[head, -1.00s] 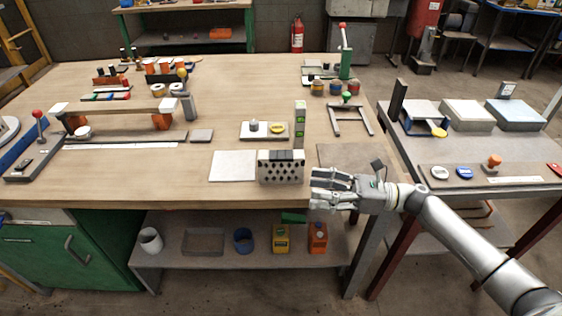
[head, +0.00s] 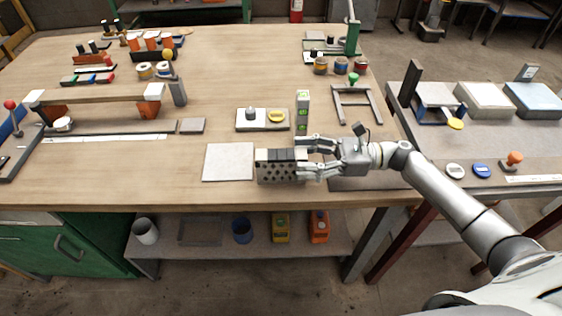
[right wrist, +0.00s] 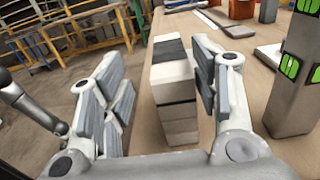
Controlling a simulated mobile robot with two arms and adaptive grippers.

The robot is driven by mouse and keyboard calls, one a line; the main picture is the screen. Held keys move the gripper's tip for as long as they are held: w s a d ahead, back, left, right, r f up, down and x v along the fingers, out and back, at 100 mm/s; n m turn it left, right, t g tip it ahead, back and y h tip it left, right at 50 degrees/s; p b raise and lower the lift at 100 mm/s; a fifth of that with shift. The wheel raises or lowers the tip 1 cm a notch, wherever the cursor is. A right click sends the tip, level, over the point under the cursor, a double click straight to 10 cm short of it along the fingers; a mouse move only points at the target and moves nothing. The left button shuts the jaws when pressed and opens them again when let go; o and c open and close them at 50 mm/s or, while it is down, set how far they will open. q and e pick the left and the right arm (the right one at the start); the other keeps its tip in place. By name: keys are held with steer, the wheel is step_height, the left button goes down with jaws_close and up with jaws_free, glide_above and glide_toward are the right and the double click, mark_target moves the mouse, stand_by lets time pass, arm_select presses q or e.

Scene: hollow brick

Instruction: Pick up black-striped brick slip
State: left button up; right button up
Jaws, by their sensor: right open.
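I cannot tell the slip apart from the rest of the brick. My right gripper (head: 303,158) is open around the brick's right end, one finger on the far side and one on the near side. In the right wrist view the left fingers are clearly apart from it; the right ones are closer. My left gripper is out of view.
A grey upright block with green windows (head: 302,112) stands just behind the brick, close to my fingers. A white plate (head: 229,162) lies left of the brick. A tray with a yellow ring (head: 262,119) is behind. A metal frame (head: 356,103) stands back right.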

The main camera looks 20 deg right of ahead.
mark_target(281, 154)
steer(key=shift+w+a, duration=0.2)
steer(key=shift+a, duration=0.1)
steer(key=shift+w+a+p, duration=0.25)
steer(key=shift+p, duration=0.05)
steer(key=x, duration=0.1)
steer(key=p+x, duration=0.1)
steer(key=x, duration=0.1)
steer(key=shift+w+a+p, duration=0.25)
steer(key=shift+w+p, duration=0.05)
steer(key=shift+w, duration=0.05)
steer(key=shift+w+a+f, duration=0.1)
steer(key=shift+a, duration=0.25)
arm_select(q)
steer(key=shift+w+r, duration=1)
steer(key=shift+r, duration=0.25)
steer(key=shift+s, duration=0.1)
arm_select(e)
steer(key=c, duration=0.5)
jaws_close()
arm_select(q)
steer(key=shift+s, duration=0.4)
